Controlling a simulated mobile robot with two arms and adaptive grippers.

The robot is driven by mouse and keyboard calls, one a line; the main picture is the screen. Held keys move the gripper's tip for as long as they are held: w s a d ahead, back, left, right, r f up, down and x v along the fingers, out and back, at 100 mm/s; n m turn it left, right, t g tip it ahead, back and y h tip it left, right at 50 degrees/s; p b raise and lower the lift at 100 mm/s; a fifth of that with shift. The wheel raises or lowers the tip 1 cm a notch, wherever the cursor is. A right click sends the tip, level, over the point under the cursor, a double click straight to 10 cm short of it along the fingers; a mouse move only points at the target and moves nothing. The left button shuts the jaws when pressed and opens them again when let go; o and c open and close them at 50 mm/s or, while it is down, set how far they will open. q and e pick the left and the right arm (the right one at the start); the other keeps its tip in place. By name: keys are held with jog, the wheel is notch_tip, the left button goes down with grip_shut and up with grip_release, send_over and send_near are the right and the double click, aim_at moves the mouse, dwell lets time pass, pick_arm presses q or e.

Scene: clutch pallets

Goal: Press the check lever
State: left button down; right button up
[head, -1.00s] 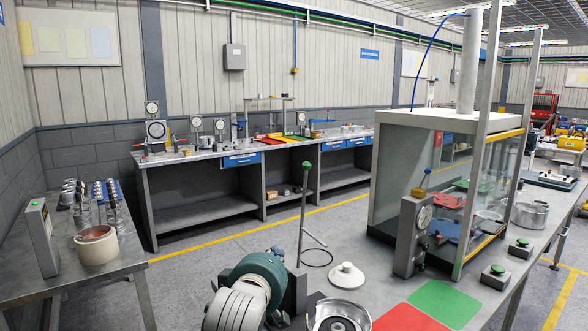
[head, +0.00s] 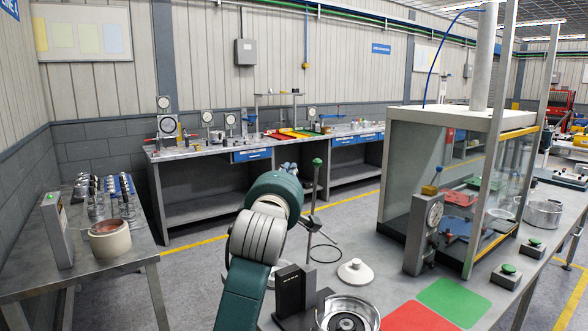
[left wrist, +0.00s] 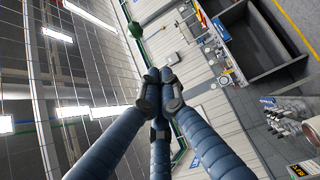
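A thin upright lever with a green knob (head: 317,162) stands by a black block (head: 294,290) on the near bench; a green ball also shows at the top of the left wrist view (left wrist: 135,28). My left gripper (head: 289,168) is just left of the green knob, mostly hidden behind my teal wrist. In the left wrist view its fingers (left wrist: 160,88) meet at the tips, with nothing visible between them. My right gripper is out of view.
A white conical lid (head: 355,272), a metal bowl (head: 347,313), red and green mats (head: 450,300) and green push buttons (head: 508,269) lie on the near bench. A glass-fronted press cabinet (head: 400,165) stands behind. A side table (head: 110,268) is at left.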

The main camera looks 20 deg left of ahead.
pick_arm(q)
jog(key=f+p+x, duration=0.1)
jog(key=p+x, duration=0.2)
jog(key=x, duration=0.5)
jog(key=d, duration=0.1)
jog(key=s+d+p, duration=0.1)
jog(key=d, duration=0.1)
jog(key=shift+s+d+r, duration=0.25)
jog(key=shift+s+d, duration=0.05)
jog(key=shift+s, duration=0.1)
